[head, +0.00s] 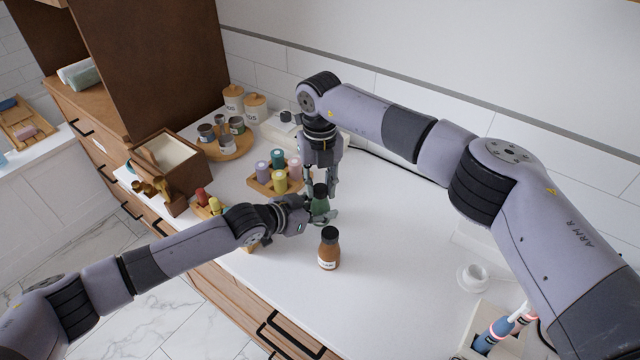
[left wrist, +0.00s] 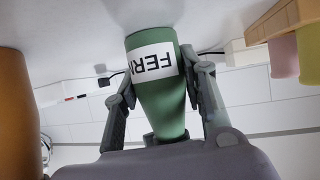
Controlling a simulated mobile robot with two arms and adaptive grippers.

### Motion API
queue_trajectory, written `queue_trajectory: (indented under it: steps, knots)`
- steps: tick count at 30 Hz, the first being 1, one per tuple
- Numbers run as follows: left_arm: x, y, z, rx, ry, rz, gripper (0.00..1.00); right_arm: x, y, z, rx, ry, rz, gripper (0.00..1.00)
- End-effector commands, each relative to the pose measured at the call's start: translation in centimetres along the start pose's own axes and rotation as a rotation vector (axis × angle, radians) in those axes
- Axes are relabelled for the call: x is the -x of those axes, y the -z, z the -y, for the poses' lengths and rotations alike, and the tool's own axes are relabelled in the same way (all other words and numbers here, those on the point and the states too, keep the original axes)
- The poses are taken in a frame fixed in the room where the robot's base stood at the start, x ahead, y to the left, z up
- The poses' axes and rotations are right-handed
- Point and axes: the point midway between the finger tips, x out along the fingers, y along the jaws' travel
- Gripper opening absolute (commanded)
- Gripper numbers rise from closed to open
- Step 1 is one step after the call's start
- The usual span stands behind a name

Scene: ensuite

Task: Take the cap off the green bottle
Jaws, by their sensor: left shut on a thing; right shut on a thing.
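The green bottle (head: 320,206) stands upright on the white counter, with a dark cap (head: 320,189) on top. My left gripper (head: 325,214) comes in from the left and is shut around the bottle's body. In the left wrist view, the picture is upside down; the green bottle (left wrist: 158,85) with its white label sits between the two fingers of my left gripper (left wrist: 160,92), and its top is hidden. My right gripper (head: 320,190) points down from above and is shut on the cap. Whether the cap has turned or lifted cannot be told.
An amber bottle (head: 328,249) with a black cap stands just in front. A wooden tray (head: 262,186) of coloured jars, a round board (head: 238,148) with tins and an open wooden box (head: 178,176) are to the left.

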Motion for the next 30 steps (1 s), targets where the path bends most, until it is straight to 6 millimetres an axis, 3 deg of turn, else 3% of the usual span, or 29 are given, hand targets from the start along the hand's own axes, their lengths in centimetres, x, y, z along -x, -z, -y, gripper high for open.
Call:
queue_trajectory:
  steps: [30]
  knots:
    - [0.00,-0.12,-0.02,0.001,0.000,0.002,0.00,0.18,-0.09,0.10,2.007,0.010,-0.002,0.00]
